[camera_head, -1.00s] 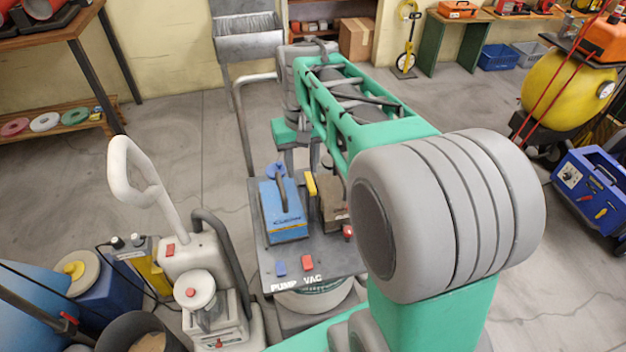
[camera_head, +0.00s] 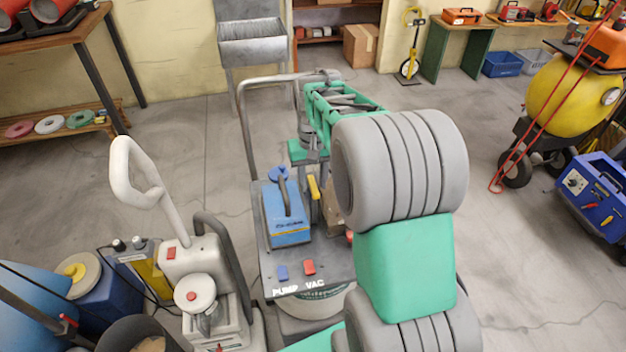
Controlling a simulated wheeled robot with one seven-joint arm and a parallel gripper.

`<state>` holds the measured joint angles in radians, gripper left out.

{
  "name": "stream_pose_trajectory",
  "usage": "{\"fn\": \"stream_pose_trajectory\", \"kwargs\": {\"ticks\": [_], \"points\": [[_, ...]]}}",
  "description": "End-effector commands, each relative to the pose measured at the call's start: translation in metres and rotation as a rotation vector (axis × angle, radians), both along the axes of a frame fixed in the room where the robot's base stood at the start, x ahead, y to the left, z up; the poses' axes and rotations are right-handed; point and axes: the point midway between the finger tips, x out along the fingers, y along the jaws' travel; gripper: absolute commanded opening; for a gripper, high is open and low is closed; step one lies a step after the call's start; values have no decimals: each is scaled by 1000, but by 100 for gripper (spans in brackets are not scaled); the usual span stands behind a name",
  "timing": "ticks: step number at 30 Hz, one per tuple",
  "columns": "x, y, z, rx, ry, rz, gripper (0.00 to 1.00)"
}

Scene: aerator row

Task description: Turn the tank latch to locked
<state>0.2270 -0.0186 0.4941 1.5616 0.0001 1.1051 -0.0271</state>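A cart (camera_head: 262,268) stands in the middle with a blue tank-like unit (camera_head: 288,228) on its deck. A dark handle and a blue round knob (camera_head: 278,174) are on top of this unit. A yellow lever (camera_head: 313,187) stands upright just right of it, beside a brownish box (camera_head: 331,208) partly hidden by my arm. No part is marked as the tank latch, so I cannot tell which it is or its setting. My gripper (camera_head: 303,172) points down behind the yellow lever, below the green wrist. Its fingertips are small and partly hidden; I cannot tell if it touches anything.
Blue PUMP (camera_head: 282,273) and red VAC (camera_head: 309,267) switches are at the cart's front. A grey tubular handle (camera_head: 243,125) rises at its back left. A beige machine (camera_head: 200,270) stands close at left.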

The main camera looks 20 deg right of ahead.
Motion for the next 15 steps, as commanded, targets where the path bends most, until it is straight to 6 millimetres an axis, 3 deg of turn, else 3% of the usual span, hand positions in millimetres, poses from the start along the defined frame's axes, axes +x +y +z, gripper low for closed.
{"fn": "stream_pose_trajectory", "kwargs": {"ticks": [13, 15], "points": [[0, 0, 0, 0, -1, 0, 0], [0, 0, 0, 0, -1, 1, 0]]}}
